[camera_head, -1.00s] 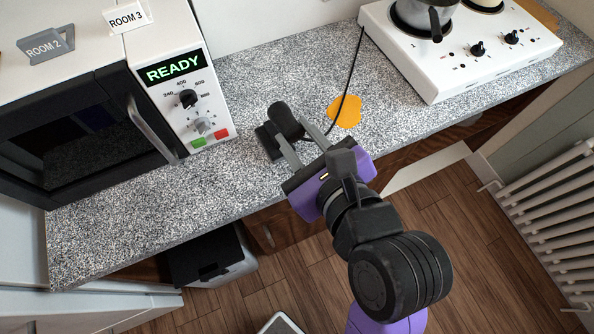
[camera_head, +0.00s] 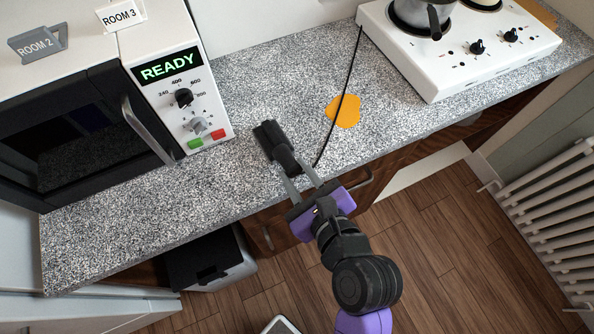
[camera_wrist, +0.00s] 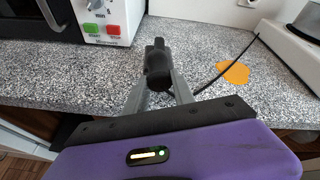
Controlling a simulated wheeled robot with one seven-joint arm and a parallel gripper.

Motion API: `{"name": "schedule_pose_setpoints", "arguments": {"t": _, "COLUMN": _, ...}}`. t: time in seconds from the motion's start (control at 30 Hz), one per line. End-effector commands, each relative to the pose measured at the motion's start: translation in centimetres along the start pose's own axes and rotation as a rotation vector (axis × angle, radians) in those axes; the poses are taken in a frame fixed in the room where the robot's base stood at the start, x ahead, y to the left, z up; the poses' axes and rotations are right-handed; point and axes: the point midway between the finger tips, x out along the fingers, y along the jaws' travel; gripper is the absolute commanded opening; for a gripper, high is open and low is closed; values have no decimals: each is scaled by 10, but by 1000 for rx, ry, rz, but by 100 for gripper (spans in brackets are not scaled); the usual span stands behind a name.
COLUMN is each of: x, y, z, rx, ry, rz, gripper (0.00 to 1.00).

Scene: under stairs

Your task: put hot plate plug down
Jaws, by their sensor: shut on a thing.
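The hot plate plug (camera_head: 275,145) is black, with a thin black cord (camera_head: 346,85) running from it up to the white hot plate (camera_head: 437,80) at the upper right. My gripper (camera_head: 300,180) is shut on the plug, over the front part of the speckled counter (camera_head: 215,180). The wrist view also shows the plug (camera_wrist: 157,68) between my grey fingers (camera_wrist: 160,95), its far end pointing away from me. Whether the plug touches the counter or hovers just above it, I cannot tell.
A microwave (camera_head: 75,130) with a READY display stands at the left, with ROOM 2 (camera_head: 38,43) and ROOM 3 (camera_head: 120,14) signs on top. An orange patch (camera_head: 343,111) lies on the counter under the cord. The counter between microwave and patch is otherwise clear. A radiator (camera_head: 550,210) is at the right.

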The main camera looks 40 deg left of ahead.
Motion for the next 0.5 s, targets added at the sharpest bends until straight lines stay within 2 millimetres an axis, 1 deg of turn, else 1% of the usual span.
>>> {"name": "schedule_pose_setpoints", "arguments": {"t": 0.17, "x": 0, "y": 0, "z": 1, "rx": 0, "ry": -1, "rz": 0, "gripper": 0}}
{"name": "schedule_pose_setpoints", "arguments": {"t": 0.5, "x": 3, "y": 2, "z": -7, "rx": -1, "ry": 1, "rz": 0, "gripper": 0}}
